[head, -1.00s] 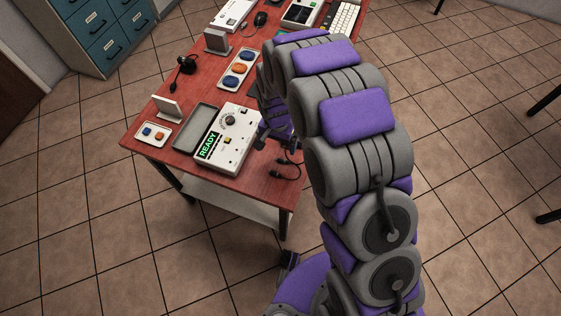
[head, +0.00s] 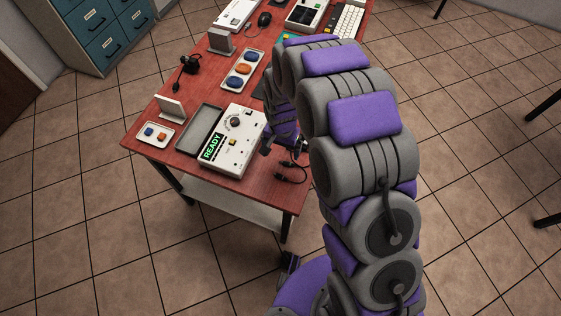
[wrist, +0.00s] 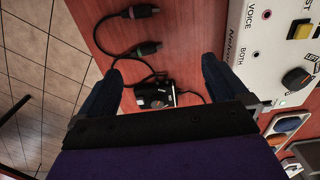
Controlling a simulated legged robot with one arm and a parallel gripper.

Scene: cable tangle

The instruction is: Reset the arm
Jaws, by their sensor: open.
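My gripper (wrist: 160,85) is open in the wrist view, with its two dark fingers apart and nothing held between them. It is above the red table (head: 250,187) near its front right edge. In the head view my purple and grey arm reaches over from the right, and the gripper (head: 285,143) is only partly seen beside the white device. A black cable (wrist: 125,40) with plugs lies on the table ahead of the fingers; it also shows in the head view (head: 292,170). A small dark box (wrist: 155,96) shows between the fingers, partly hidden by the gripper body.
A white device (head: 235,140) with a green READY screen stands just left of the gripper.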

